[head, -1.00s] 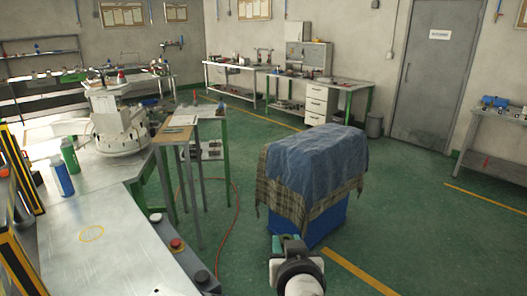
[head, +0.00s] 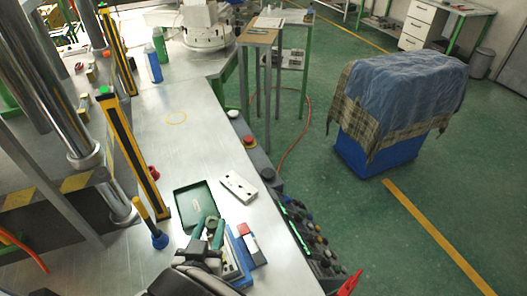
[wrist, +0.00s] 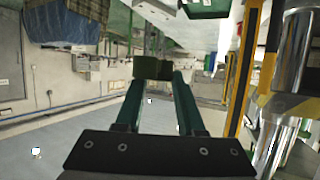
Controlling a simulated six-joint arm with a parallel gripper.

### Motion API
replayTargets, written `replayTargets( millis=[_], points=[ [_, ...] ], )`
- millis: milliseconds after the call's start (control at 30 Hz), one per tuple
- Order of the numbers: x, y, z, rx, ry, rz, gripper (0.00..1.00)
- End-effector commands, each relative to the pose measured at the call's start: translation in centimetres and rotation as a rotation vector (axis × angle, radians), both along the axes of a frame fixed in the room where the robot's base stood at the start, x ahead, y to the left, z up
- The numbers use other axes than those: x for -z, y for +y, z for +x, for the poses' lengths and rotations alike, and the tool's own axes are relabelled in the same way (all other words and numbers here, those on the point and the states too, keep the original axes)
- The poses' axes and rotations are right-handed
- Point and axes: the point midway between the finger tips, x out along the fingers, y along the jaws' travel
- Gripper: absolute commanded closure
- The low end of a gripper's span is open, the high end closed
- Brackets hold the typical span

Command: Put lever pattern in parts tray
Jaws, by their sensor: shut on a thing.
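My gripper (head: 208,232) is at the bottom of the head view, over the near part of the metal bench. In the wrist view its two green fingers (wrist: 153,79) are shut on a small dark green block, which I take to be the lever pattern (wrist: 152,67). In the head view the block is hard to tell apart from the fingertips. A dark green shallow tray, likely the parts tray (head: 184,207), lies on the bench just beyond the fingertips. It looks empty where visible; my gripper overlaps its near edge. A green edge, likely the tray (wrist: 207,9), shows atop the wrist view.
A pale block with holes (head: 238,187) lies right of the tray. A yellow-black post (head: 135,155) and a blue-based handle (head: 152,225) are left. The bench beyond the tray is clear.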

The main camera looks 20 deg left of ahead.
Motion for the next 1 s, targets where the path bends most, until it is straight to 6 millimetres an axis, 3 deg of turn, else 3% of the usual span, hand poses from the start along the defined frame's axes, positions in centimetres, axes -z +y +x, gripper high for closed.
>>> replayTargets(
  millis=[400,500,667,700,833,1000],
  points=[
    [8.5,-0.1,0.0,0.0,0.0,-0.006,1.0],
    [9.6,0.0,0.0,-0.001,0.0,-0.002,1.0],
    [9.7,0.0,0.0,0.001,0.004,-0.001,1.0],
    [9.7,-0.1,0.0,0.001,0.004,-0.001,0.59],
    [9.7,0.0,0.0,0.0,0.003,0.0,0.35],
    [9.6,0.0,0.0,0.0,0.002,-0.001,0.32]
  ],
)
